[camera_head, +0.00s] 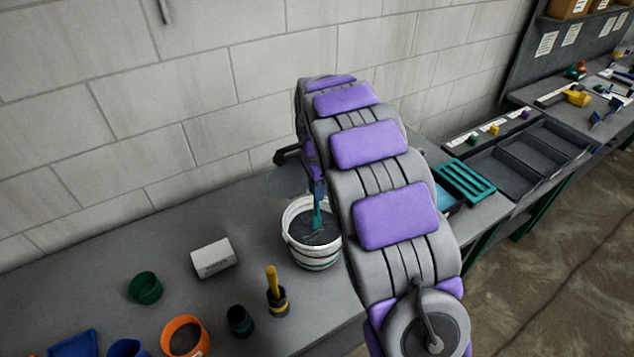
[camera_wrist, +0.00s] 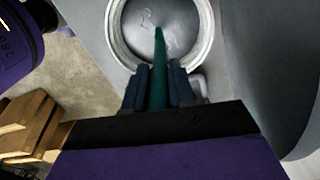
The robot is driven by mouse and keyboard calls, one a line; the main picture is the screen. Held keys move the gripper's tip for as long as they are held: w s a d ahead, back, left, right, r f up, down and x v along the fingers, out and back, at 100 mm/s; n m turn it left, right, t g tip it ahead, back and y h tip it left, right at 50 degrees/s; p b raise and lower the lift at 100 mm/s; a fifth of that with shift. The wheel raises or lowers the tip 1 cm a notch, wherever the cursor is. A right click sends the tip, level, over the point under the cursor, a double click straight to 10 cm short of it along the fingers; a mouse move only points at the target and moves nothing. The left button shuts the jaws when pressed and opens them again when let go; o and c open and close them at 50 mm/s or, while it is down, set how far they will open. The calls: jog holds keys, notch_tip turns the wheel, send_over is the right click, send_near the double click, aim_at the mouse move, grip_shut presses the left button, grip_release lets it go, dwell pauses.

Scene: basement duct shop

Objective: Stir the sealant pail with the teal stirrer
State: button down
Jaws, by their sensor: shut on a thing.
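The sealant pail (camera_head: 314,257) is a white bucket with dark grey contents, standing on the grey bench against the block wall. The teal stirrer (camera_head: 317,214) points down into the pail, its lower end at the grey contents. In the wrist view the stirrer (camera_wrist: 158,72) runs between the fingers and its tip lies over the pail's inside; the pail's rim (camera_wrist: 112,45) rings it. My gripper (camera_wrist: 158,88) is shut on the stirrer above the pail. My arm hides part of the bench behind and right of the pail in the head view.
Left of the pail are a white labelled box (camera_head: 214,259), a green ring (camera_head: 145,288), an orange ring (camera_head: 185,337), a dark cup (camera_head: 239,321) and a cup holding a yellow-handled tool (camera_head: 273,283). A teal slotted tray (camera_head: 465,182) and dark bins (camera_head: 520,155) lie right of my arm.

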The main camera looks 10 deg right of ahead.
aim_at(316, 213)
jog(key=shift+a+f, duration=0.4)
jog(key=shift+f, duration=0.25)
jog(key=shift+a+f, duration=0.15)
jog(key=shift+f, duration=0.45)
jog(key=shift+d+f, duration=0.25)
jog(key=shift+f, duration=0.3)
jog(key=shift+d+f, duration=0.2)
jog(key=shift+f, duration=0.3)
jog(key=shift+a, duration=0.45)
